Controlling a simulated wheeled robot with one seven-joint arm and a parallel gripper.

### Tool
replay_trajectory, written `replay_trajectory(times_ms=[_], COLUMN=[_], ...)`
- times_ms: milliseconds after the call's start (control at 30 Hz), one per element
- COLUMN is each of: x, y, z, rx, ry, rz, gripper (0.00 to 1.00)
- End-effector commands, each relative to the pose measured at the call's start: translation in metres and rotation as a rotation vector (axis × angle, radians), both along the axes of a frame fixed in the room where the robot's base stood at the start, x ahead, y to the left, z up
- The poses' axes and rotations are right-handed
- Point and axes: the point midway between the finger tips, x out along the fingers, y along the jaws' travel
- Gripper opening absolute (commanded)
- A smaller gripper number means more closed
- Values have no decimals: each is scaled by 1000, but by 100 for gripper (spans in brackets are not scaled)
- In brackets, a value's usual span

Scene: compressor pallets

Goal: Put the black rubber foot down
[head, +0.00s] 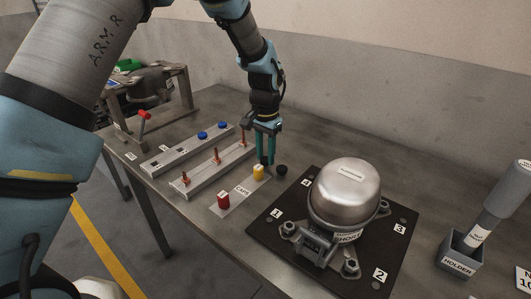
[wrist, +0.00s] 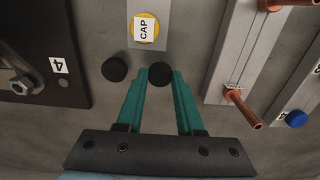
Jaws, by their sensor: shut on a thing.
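My gripper (head: 265,163) reaches down over the table beside the yellow cap. In the wrist view its two teal fingers (wrist: 160,76) are shut on a black rubber foot (wrist: 160,72), a small round black disc at the fingertips. The head view does not clearly show the held foot, and I cannot tell whether it touches the table. A second black rubber foot (head: 281,170) stands on the table just right of my gripper; it also shows in the wrist view (wrist: 114,69), apart from the held one.
The compressor (head: 345,195) sits on a black pallet (head: 265,228) with numbered corners. A yellow cap (head: 258,173) and a red cap (head: 223,200) stand on a labelled strip. Rails hold copper stubs (head: 185,180) and blue caps (head: 202,135). A holder (head: 460,255) stands at right.

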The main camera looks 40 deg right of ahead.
Motion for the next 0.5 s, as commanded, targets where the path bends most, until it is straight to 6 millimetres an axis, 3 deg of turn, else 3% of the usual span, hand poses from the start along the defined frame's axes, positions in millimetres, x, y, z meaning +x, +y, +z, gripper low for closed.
replay_trajectory(times_ms=[67,100,367,500], x=[0,0,0,0], y=[0,0,0,0], z=[-3,-3,-2,-2], rx=[0,0,0,0], ry=[0,0,0,0], rz=[0,0,0,0], gripper=[0,37,66,66])
